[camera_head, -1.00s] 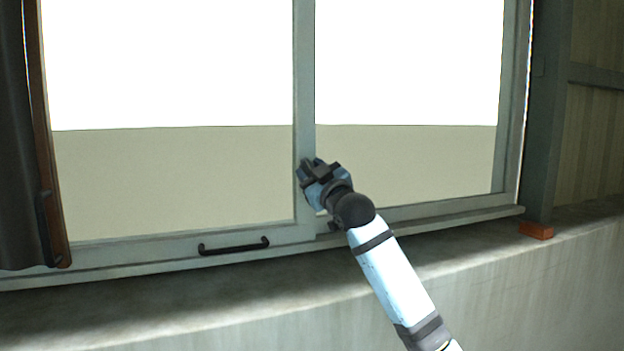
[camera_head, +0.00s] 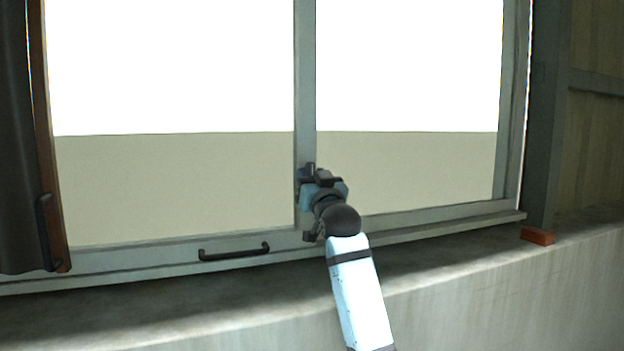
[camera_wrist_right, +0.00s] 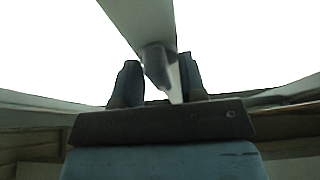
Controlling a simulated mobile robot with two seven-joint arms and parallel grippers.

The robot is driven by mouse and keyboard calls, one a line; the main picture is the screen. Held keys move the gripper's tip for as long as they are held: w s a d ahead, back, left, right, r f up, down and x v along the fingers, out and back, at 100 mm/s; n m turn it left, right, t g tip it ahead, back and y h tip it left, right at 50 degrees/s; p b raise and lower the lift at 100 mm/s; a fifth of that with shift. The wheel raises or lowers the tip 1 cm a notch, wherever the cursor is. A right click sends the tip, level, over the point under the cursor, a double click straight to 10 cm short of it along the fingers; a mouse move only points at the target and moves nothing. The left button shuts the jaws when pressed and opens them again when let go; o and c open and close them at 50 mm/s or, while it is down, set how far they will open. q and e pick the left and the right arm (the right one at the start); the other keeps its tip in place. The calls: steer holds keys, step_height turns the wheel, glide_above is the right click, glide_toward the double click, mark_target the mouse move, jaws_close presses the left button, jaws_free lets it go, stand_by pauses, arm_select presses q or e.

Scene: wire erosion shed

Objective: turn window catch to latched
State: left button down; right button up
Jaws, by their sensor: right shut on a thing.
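The window catch (camera_wrist_right: 156,68) shows in the right wrist view as a grey, rounded piece on the window's pale middle upright (camera_wrist_right: 138,20). It sits between the two dark fingers of my right gripper (camera_wrist_right: 158,84), which is shut on it. In the head view my right gripper (camera_head: 309,173) is at the middle upright (camera_head: 304,90), above the lower rail, and mostly hides the catch. The catch's exact angle cannot be told. My left gripper is not in view.
A black handle (camera_head: 234,252) is on the lower rail, left of my arm. A dark panel with a brown edge (camera_head: 52,200) stands at the left. A reddish block (camera_head: 537,235) lies on the concrete ledge (camera_head: 440,265) at the right. The ledge is otherwise clear.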

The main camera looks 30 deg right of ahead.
steer(key=o, duration=0.6)
steer(key=shift+c, duration=0.2)
steer(key=shift+s, duration=0.1)
steer(key=b+v, duration=0.3)
steer(key=v, duration=1)
steer(key=shift+s, duration=0.25)
steer(key=shift+a+f, duration=0.15)
steer(key=shift+f, duration=0.05)
